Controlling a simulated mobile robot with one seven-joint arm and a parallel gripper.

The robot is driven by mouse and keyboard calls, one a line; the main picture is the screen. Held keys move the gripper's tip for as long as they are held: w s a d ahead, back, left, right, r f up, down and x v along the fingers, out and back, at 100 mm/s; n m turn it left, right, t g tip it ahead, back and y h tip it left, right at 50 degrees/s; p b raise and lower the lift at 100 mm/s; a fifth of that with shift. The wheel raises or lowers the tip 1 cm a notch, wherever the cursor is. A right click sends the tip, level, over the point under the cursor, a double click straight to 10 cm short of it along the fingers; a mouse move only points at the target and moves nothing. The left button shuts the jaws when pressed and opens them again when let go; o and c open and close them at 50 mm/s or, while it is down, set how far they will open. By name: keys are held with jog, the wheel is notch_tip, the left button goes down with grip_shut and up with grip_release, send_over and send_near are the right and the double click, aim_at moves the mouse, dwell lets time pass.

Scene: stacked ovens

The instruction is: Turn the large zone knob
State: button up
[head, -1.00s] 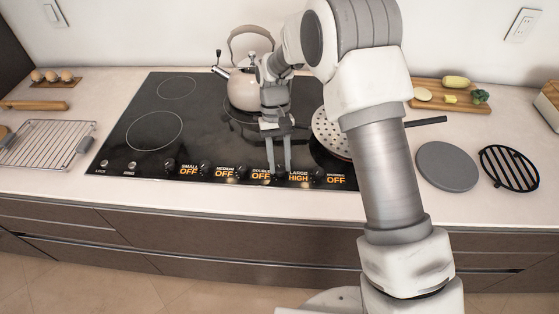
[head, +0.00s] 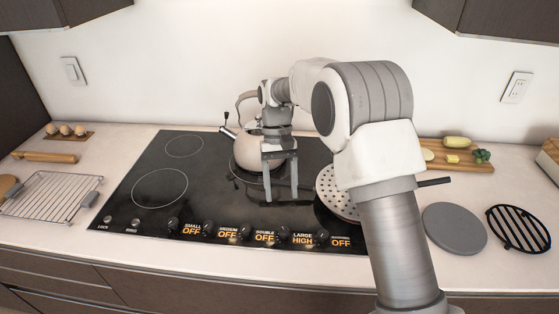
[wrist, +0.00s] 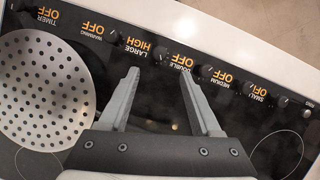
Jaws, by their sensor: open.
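The large zone knob (wrist: 160,57) is a small dark knob on the cooktop's front strip, beside an orange label reading LARGE HIGH (head: 302,239). The same label shows upside down in the wrist view (wrist: 137,47). My gripper (head: 281,200) is open and empty, above the black cooktop (head: 145,207) and behind the knob row. In the wrist view my gripper (wrist: 158,74) has its fingers apart, pointing toward the large knob, with the knob just beyond the tips and between their lines. The fingers do not appear to touch it. The neighbouring zones' labels read OFF.
A kettle (head: 246,153) stands behind my gripper. A perforated pan (wrist: 45,90) sits on the right of the cooktop in the head view, partly hidden by my arm. A grey disc (head: 454,229) and black trivet (head: 518,229) lie right; a wire rack (head: 50,197) lies left.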

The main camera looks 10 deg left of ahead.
jog(key=d+v, duration=0.1)
jog(key=v, duration=0.6)
jog(key=shift+a+r, duration=0.3)
jog(key=shift+a, duration=0.25)
jog(key=shift+w+d+r, duration=0.1)
jog(key=shift+w, duration=0.05)
jog(key=s+d+r+m+t+y, duration=0.1)
jog(key=s+d+r+t, duration=0.1)
jog(key=s+d+r, duration=0.3)
jog(key=s+d+r+m+t, duration=0.1)
jog(key=s+d+r+t, duration=0.15)
jog(key=d+r, duration=0.45)
jog(key=s+d+f+t, duration=0.1)
jog(key=s+d+t, duration=0.1)
jog(key=s+d, duration=0.3)
jog(key=s+d+f+m+t, duration=0.1)
jog(key=s+d+t, duration=0.2)
jog(key=s, duration=1)
jog(key=d, duration=0.2)
jog(key=shift+d+m, duration=0.3)
jog(key=shift+f, duration=0.1)
